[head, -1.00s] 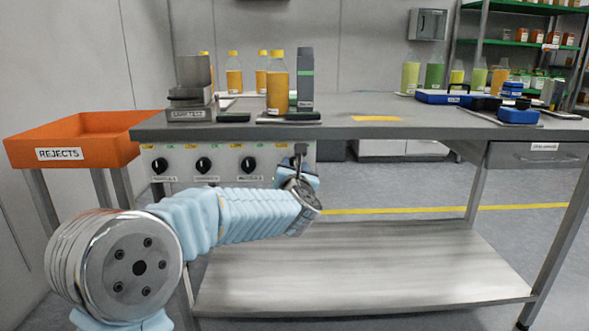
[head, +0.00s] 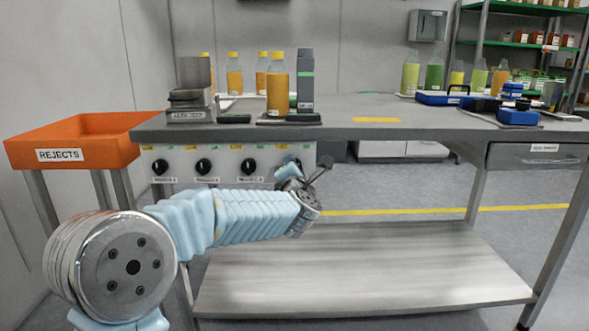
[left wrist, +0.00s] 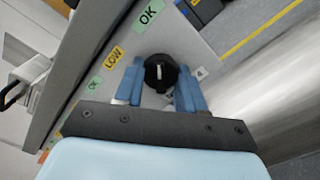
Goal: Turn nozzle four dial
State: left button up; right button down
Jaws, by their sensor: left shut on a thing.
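Green OK (left wrist: 149,14) and yellow LOW (left wrist: 114,57) labels run along the panel. My right gripper is out of view.
Three other black dials (head: 203,166) sit left on the panel. The metal table (head: 360,131) above holds bottles (head: 277,88) and a scale-like device (head: 191,105). An orange rejects bin (head: 75,140) stands left. The lower shelf (head: 370,270) is bare.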

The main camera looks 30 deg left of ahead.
pick_arm(q)
jog(key=shift+f+m, duration=0.1)
jog(key=shift+m, duration=0.4)
jog(key=o, duration=1.1)
jog(key=shift+c, duration=0.2)
jog(key=shift+s+d, duration=0.1)
jog(key=v, duration=1.3)
jog(key=shift+s, duration=0.3)
jog(key=shift+d, duration=0.1)
